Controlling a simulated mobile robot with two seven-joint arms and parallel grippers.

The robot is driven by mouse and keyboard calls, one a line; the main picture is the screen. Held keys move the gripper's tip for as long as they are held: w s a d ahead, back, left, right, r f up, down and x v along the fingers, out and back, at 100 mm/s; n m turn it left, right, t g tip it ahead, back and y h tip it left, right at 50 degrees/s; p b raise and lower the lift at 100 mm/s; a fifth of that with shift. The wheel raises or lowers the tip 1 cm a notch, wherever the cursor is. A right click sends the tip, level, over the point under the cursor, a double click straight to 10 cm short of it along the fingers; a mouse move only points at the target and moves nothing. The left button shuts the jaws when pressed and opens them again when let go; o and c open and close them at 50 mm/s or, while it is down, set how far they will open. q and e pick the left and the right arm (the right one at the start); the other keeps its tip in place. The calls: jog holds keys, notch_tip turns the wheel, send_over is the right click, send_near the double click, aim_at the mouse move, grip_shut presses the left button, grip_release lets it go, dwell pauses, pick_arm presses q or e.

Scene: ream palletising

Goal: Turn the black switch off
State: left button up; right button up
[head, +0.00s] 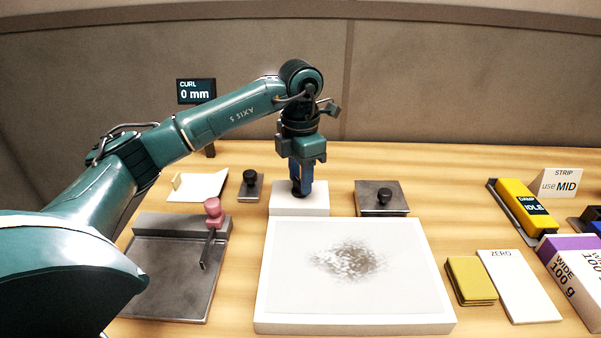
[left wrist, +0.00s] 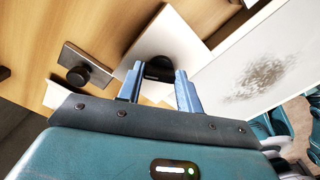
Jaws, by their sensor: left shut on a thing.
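The black switch (left wrist: 160,68) stands on a white block (head: 300,206) behind a large white panel with a grey speckled patch (head: 350,262). My left gripper (head: 299,190) comes down from above onto the block, its blue fingers pointing down. In the left wrist view my left gripper (left wrist: 162,88) has one finger on each side of the switch and is shut on it. The fingers hide most of the switch in the head view. I cannot tell which way it is set. My right gripper is in neither view.
Black knobs on dark plates stand left (head: 249,177) and right (head: 386,195) of the block. A grey press with a pink handle (head: 212,208) is at left. Yellow pads (head: 470,279), a ZERO sheet (head: 518,287) and a DAMP IDLE device (head: 525,207) are at right. A display reads 0 mm (head: 196,91).

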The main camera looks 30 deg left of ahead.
pick_arm(q)
jog(key=shift+n, duration=0.6)
jog(key=o, duration=1)
jog(key=shift+r, duration=0.1)
notch_tip(320, 180, up, 13)
jog(key=shift+p, duration=0.65)
